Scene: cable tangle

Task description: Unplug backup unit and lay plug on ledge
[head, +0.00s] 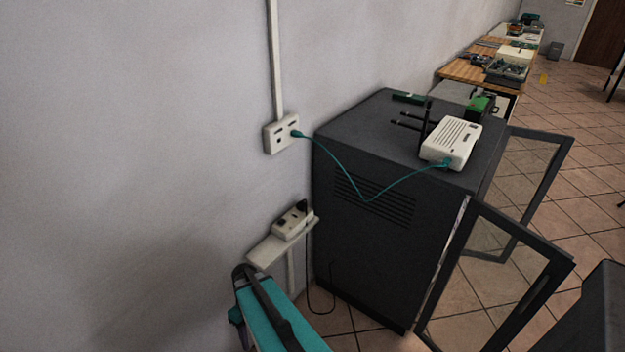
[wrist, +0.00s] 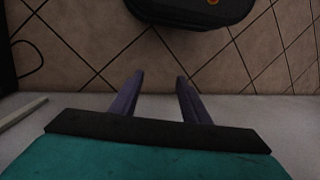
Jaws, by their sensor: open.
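A white socket block (head: 290,224) sits by the wall, on a pale ledge (head: 264,254) left of the cabinet. A black plug (head: 303,207) stands in its far end. A thin black cable (head: 321,312) hangs in a loop below it; it also seems to show at the left of the wrist view (wrist: 30,58). I cannot make out the backup unit. My gripper (wrist: 159,80) is open and empty, its two purple fingers apart over the floor by the wall. A pale strip at the left of the wrist view may be the ledge. The plug is not visible there.
A dark cabinet (head: 372,235) with open glass doors (head: 497,270) stands right of the ledge. A teal cable (head: 366,199) runs from the wall socket (head: 281,133) to a white router (head: 451,141) on top. A dark rounded body (wrist: 190,10) lies ahead of my fingers.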

